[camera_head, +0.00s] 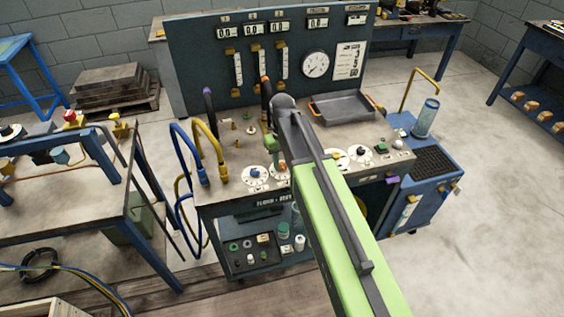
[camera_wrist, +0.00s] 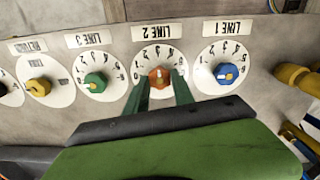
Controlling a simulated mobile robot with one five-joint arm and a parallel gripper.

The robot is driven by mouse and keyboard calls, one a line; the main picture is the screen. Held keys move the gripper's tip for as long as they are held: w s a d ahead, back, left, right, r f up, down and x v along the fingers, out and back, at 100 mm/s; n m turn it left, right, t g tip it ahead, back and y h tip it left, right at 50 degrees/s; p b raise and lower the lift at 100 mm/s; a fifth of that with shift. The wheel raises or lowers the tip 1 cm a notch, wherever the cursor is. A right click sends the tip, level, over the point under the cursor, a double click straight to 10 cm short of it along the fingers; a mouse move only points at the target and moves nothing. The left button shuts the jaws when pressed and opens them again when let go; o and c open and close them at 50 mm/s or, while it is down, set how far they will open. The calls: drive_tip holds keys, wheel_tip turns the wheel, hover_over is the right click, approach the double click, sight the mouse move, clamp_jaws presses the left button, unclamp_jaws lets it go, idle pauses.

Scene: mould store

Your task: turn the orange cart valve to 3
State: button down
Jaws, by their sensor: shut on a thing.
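The orange valve knob (camera_wrist: 159,77) sits on a white numbered dial under the LINE 2 label, upside down in the wrist view. My gripper (camera_wrist: 164,84) has its two green fingers on either side of the knob and is shut on it. A pale mark shows on the knob, but I cannot tell for certain which number it points to. In the head view my gripper (camera_head: 274,155) reaches down to the cart's top at this dial (camera_head: 280,173), and the knob is mostly hidden.
A blue knob (camera_wrist: 227,73) under LINE 1 and a green knob (camera_wrist: 95,82) under LINE 3 flank it closely. A yellow knob (camera_wrist: 39,86) is farther left. Blue and yellow hoses (camera_head: 208,145) rise at the cart's left. A grey tray (camera_head: 342,106) lies behind.

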sight(282, 165)
drive_tip(key=c, duration=1.1)
unclamp_jaws()
drive_tip(key=shift+r, duration=0.1)
wheel_tip(282, 165, up, 17)
drive_tip(key=p, duration=1.7)
drive_tip(key=shift+r, duration=0.1)
